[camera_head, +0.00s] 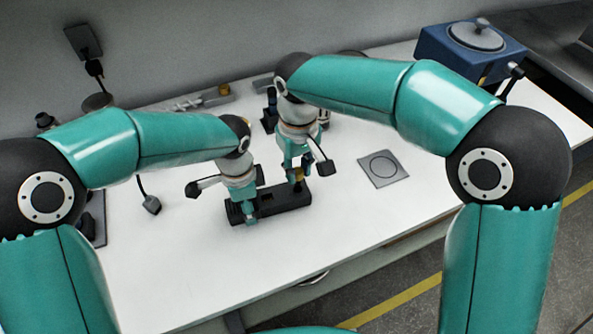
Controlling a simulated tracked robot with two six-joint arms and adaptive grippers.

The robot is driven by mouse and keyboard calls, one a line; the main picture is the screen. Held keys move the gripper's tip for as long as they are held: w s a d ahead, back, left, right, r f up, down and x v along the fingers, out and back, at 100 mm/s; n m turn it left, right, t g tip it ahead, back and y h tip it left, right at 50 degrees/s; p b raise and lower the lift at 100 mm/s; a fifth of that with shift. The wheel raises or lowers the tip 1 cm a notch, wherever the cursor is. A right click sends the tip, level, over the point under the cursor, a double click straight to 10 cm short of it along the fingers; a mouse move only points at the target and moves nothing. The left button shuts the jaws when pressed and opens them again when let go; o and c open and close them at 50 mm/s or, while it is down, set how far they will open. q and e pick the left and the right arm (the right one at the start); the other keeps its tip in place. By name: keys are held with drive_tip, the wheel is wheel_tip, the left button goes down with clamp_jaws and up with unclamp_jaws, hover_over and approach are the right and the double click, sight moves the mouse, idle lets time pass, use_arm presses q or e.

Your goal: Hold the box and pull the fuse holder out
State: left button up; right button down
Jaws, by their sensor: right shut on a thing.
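A long black box (281,202) lies on the white table. A dark square opening shows in its top near the middle. My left gripper (250,217) points down at the box's left end, touching or just over it. Its fingertips are small here and I cannot tell whether they are closed. My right gripper (297,171) points down over the right part of the box. I cannot tell whether the fuse holder is still in the box.
A grey square plate with a circle (383,168) lies right of the box. A blue device with a round top (470,50) stands at the back right. Small dark parts lie behind the arms. The table is clear in front of the box, up to its front edge.

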use_arm(q)
drive_tip(key=shift+s+f, duration=0.1)
drive_tip(key=shift+f, duration=0.05)
drive_tip(key=o, duration=1.5)
drive_tip(key=shift+w+r, duration=0.2)
drive_tip(key=shift+r, duration=0.2)
wheel_tip(320, 180, up, 11)
drive_tip(key=shift+s+r, duration=0.1)
